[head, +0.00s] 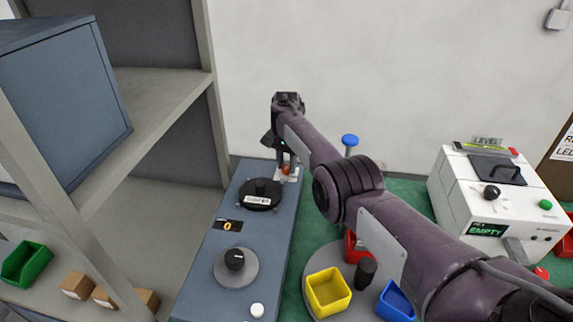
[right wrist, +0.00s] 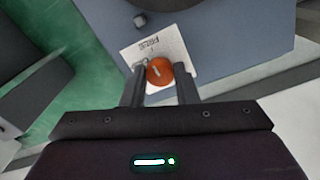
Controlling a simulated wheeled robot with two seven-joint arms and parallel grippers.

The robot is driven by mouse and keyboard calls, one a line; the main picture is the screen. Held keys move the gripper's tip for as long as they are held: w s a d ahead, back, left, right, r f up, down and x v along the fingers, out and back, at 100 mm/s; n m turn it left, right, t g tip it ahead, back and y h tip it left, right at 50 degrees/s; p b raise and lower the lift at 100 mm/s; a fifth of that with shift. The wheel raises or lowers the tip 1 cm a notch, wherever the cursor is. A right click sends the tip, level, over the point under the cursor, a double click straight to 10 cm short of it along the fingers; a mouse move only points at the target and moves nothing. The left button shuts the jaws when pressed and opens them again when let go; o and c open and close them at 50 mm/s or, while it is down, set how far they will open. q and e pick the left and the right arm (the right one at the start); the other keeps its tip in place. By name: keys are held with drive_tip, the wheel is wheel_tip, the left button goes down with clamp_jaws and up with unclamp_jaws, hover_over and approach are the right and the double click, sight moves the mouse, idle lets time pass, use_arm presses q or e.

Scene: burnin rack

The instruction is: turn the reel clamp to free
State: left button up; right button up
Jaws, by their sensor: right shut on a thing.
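The reel clamp is an orange round knob (right wrist: 160,71) with a pale pointer mark, set on a white label plate (right wrist: 143,53) on the blue-grey bench unit. In the head view the knob (head: 286,169) shows small at the unit's far end, partly hidden by my gripper. My right gripper (right wrist: 160,88) reaches down over it, one finger on each side, shut on the knob. In the head view the right gripper (head: 285,158) stands above the plate. The lettering on the plate is too small to read surely. My left gripper is not in view.
On the blue-grey unit (head: 205,276) are a black reel (head: 260,194), a small display (head: 228,226) and a grey disc with a black knob (head: 235,261). To the right stand a yellow bin (head: 328,292), a blue bin (head: 396,301) and a white machine (head: 500,205). Shelving fills the left.

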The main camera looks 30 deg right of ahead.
sight(287, 166)
drive_tip(key=shift+m, duration=0.3)
drive_tip(key=o, duration=1)
drive_tip(key=shift+r, duration=3.95)
